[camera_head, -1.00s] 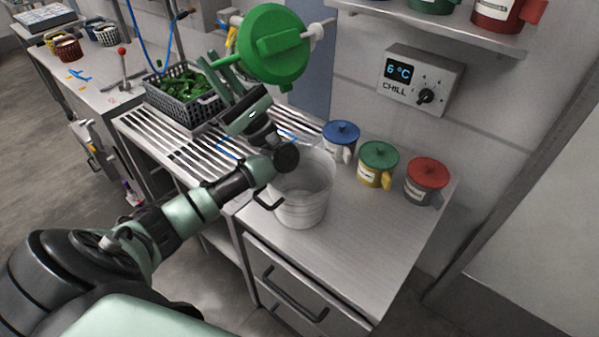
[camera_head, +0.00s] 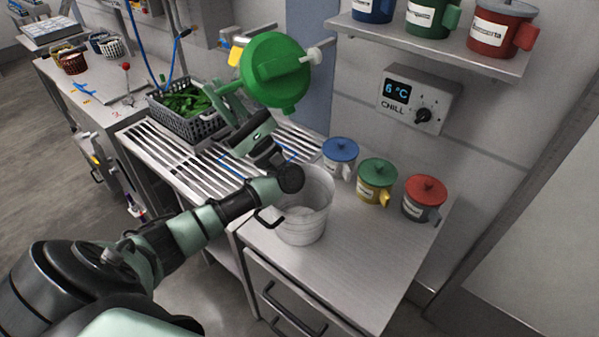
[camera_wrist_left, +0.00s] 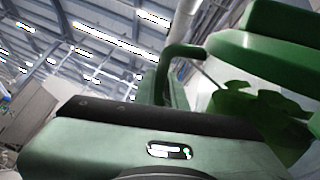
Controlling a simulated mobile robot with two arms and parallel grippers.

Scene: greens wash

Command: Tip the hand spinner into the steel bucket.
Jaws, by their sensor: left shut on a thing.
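The hand spinner (camera_head: 278,88) has a round green lid with a crank and pale knob. It is held up in the air, strongly tilted, with its lid turned toward the head camera. My left gripper (camera_head: 232,103) is shut on it at its left side. The left wrist view shows the green lid (camera_wrist_left: 265,55), a green handle and a clear bowl with dark green leaves (camera_wrist_left: 255,110) inside. The steel bucket (camera_head: 318,222) stands upright on the steel counter, below and slightly right of the spinner. My left wrist hides part of its rim. My right gripper is not in view.
Blue (camera_head: 340,150), green-lidded (camera_head: 377,172) and red-lidded (camera_head: 425,190) cups stand right of the bucket. A dark crate (camera_head: 205,130) of greens sits on the slatted drainer (camera_head: 165,150). A shelf with mugs (camera_head: 430,40) hangs above. The counter front (camera_head: 355,270) is clear.

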